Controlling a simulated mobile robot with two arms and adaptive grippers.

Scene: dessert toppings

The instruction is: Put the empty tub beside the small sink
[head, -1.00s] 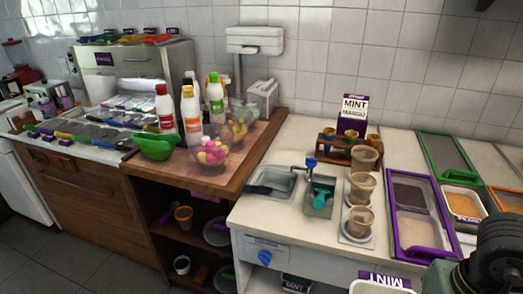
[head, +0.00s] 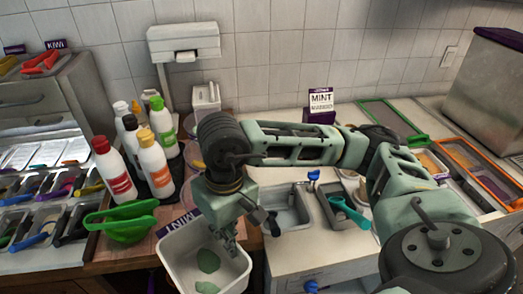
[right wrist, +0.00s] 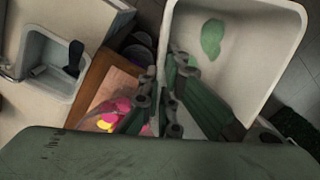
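A white tub (head: 182,260) with a MINT label and green smears inside hangs tilted in front of the counter edge in the head view. My right gripper (head: 230,238) is shut on the tub's rim; the right wrist view shows the fingers (right wrist: 164,82) on either side of the wall of the tub (right wrist: 245,50). The small sink (head: 290,216) is set in the pale counter, to the right of the tub. The sink (right wrist: 48,78) also shows at the left of the right wrist view. My left gripper is not in view.
Sauce bottles (head: 152,160) and a green bowl (head: 122,222) stand on the wooden counter to the left. A small tray with a teal-handled scoop (head: 348,212) lies right of the sink. My right arm hides part of the counter.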

